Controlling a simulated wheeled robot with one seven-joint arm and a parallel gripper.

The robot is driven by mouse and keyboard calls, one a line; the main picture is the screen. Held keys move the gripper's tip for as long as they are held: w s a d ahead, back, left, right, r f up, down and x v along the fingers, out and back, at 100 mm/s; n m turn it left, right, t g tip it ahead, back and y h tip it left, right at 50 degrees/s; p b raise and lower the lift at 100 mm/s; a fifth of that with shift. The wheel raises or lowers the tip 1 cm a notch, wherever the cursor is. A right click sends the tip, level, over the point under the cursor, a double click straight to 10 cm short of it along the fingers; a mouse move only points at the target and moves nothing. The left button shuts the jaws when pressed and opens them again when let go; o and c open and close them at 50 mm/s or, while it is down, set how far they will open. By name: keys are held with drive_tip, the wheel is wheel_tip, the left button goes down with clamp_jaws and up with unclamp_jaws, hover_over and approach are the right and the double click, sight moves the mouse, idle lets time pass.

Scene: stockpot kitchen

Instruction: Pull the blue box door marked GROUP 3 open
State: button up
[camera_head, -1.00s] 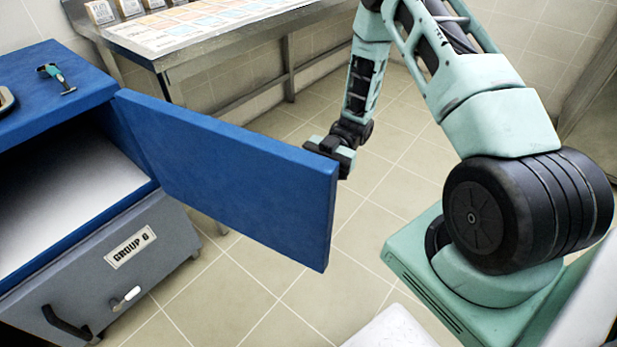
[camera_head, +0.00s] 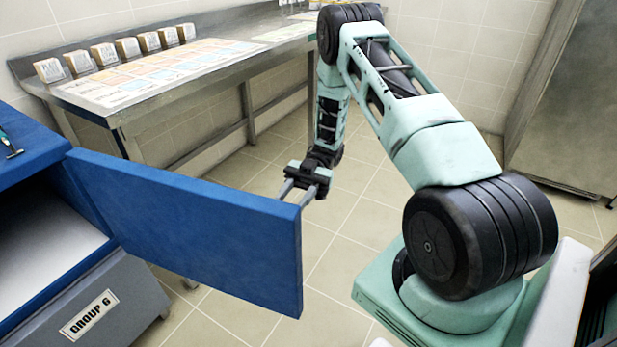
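The blue box door (camera_head: 190,225) stands swung wide open, its free edge out toward my arm. No GROUP 3 marking shows on the face in view. The blue box (camera_head: 25,150) is at the left, cut off by the frame, with its pale inside exposed. My gripper (camera_head: 297,194) is just behind the top corner of the door's free edge. Its two fingers are apart with nothing visible between them. The door may hide the fingertips, and I cannot tell whether they touch it.
A steel table (camera_head: 190,90) with a printed sheet and several small labelled blocks stands behind. A steel cabinet (camera_head: 570,100) is at the right. Tiled floor (camera_head: 355,195) is clear around the gripper.

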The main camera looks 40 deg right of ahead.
drive_tip(key=v, duration=0.9)
drive_tip(key=shift+d, duration=0.1)
